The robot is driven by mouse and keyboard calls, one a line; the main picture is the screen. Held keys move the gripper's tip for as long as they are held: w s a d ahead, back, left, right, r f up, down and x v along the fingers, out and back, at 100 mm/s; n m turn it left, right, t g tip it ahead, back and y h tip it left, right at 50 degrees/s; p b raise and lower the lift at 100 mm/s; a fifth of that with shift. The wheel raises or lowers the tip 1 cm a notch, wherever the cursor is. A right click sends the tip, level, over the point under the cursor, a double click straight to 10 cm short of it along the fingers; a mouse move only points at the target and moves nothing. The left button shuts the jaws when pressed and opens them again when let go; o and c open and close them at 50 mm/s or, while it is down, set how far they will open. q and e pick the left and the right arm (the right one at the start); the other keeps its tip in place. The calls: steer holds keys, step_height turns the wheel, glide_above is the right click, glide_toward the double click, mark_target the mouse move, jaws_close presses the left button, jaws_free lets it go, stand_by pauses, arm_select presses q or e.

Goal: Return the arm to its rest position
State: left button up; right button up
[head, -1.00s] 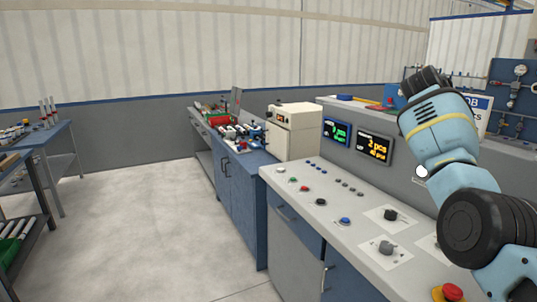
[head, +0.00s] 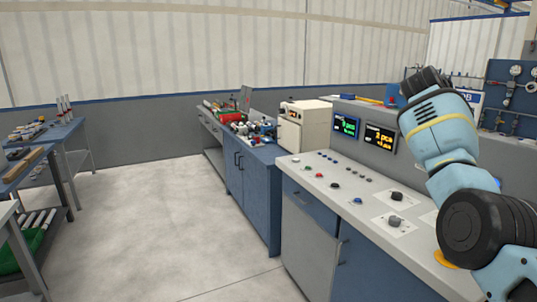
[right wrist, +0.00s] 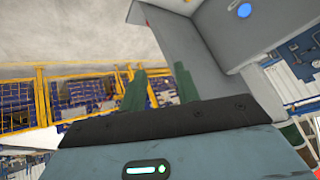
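My right arm is raised at the right of the head view, with pale blue links and black joints. Its gripper is out of the head view. In the right wrist view my right gripper (right wrist: 160,88) shows two green fingers standing apart with a gap between them. I see nothing held in the gap. My left arm and left gripper are not in view.
A grey control console (head: 325,180) with buttons and two lit screens stands close on the right, behind my arm. A blue workbench (head: 255,200) with parts lies beyond it. Tables (head: 62,131) stand at the left. The floor (head: 150,225) between is clear.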

steer(key=w+f+n+t, duration=0.3)
steer(key=f+n, duration=0.5)
steer(key=f, duration=1.9)
steer(key=s+a+f+n+t+y, duration=0.1)
steer(key=s+a+f+n+t, duration=0.2)
steer(key=f, duration=0.8)
steer(key=s+a+f+n+t+y, duration=0.1)
steer(key=s+a+f+n, duration=0.2)
steer(key=s+f+n, duration=0.5)
steer(key=s+a+f+n+t+y, duration=0.1)
steer(key=s+a+f+n+y, duration=0.1)
steer(key=s+a+f, duration=0.45)
steer(key=s+a+f+n+t+y, duration=0.15)
steer(key=s+a+f, duration=0.25)
steer(key=s+f, duration=0.45)
steer(key=s+a+r+n+y, duration=0.1)
steer(key=s+a, duration=0.3)
steer(key=s, duration=0.5)
steer(key=s+a+r+n+y, duration=0.2)
steer(key=s+a, duration=0.3)
steer(key=s, duration=0.5)
steer(key=shift+a+r+y, duration=0.25)
steer(key=shift+r+y, duration=0.6)
